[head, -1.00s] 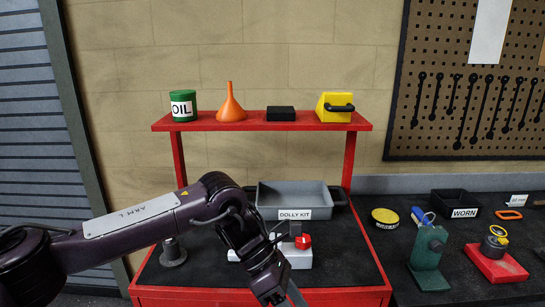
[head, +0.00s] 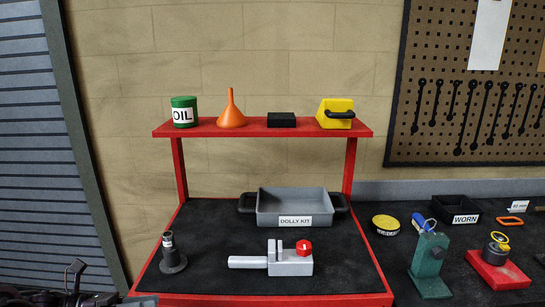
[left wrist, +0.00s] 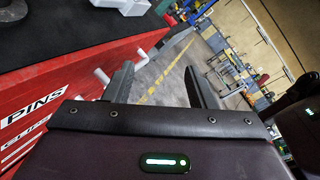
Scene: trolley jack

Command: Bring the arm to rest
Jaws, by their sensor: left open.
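My left arm (head: 70,290) is low at the bottom left corner of the head view, in front of the red cart and mostly out of frame. In the left wrist view my left gripper (left wrist: 158,82) is open, its two dark fingers apart with nothing between them. It hangs beside the red drawer front (left wrist: 70,110), over open floor. My right gripper is not in view.
On the cart's black top stand a grey block with a red knob (head: 290,261), a dark post (head: 172,256) and the DOLLY KIT tray (head: 266,212). The red shelf (head: 262,128) spans above. A bench with several parts (head: 430,262) stands at right.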

